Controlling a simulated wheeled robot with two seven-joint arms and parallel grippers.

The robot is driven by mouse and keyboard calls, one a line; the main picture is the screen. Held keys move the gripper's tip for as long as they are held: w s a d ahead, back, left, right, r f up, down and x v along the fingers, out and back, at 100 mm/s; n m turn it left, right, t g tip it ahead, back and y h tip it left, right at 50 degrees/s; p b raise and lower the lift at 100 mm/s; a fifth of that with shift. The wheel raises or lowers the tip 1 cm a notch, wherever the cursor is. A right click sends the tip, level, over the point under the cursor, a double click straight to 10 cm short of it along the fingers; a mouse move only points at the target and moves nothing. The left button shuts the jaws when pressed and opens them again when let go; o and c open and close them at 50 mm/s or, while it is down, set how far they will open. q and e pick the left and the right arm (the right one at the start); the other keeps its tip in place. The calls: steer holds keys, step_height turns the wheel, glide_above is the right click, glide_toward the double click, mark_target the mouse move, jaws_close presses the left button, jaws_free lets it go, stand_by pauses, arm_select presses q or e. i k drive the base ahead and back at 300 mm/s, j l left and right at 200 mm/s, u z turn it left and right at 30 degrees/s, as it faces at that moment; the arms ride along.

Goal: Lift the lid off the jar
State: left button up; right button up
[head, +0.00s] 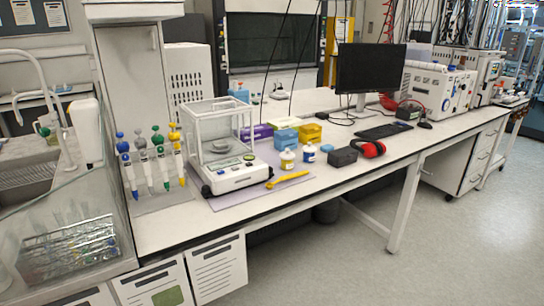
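Two small white jars stand on the bench right of the enclosed balance. One has a yellow label (288,160), the other a blue label (309,154). Both are upright with what look like lids on top. They are too small to make out the lids clearly, and I cannot tell which one is the jar of the task. Neither of my grippers is in view.
The balance (227,150) stands on a pale mat, with a yellow tool (287,180) near the bench edge. Pipettes (156,160) stand left. The floor (430,240) is clear.

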mark_target(287, 155)
steer(key=i+l+u, duration=0.25)
steer(key=u, duration=0.15)
steer(key=i+l+u, duration=0.15)
steer(key=l+u, duration=0.25)
